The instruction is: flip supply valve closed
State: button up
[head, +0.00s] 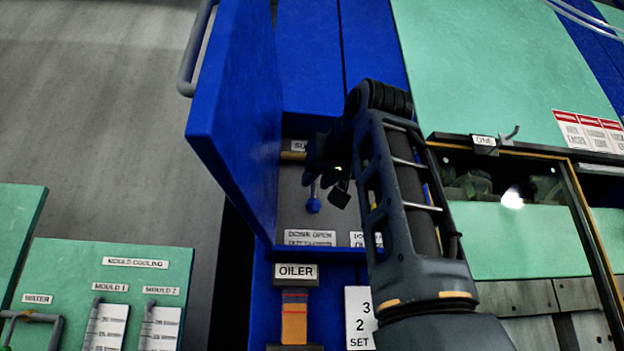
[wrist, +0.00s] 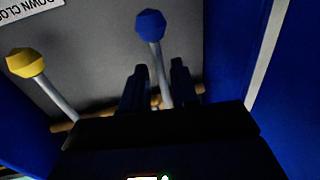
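The lever with the blue knob (head: 313,205) hangs downward inside the open blue cabinet, below a partly hidden sign starting "SU" (head: 299,146). In the wrist view its blue knob (wrist: 150,25) and grey rod show, the rod running between the two dark fingers of my gripper (wrist: 158,88). The fingers are apart, with a gap to the rod on each side, so my gripper is open around the lever. In the head view my gripper (head: 324,160) is dark and partly hidden by the wrist. A plate under the lever (head: 310,237) reads "DOWN OPEN"; its second line is unclear.
A second lever with a yellow knob (wrist: 26,62) stands beside the blue one. The blue cabinet door (head: 238,120) stands open close on the left. An "OILER" sign (head: 296,271) is below. A green mould cooling panel (head: 110,300) is at lower left.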

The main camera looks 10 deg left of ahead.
aim_at(313, 198)
jog(key=shift+p+x, duration=0.45)
jog(key=shift+x, duration=1.15)
grip_shut()
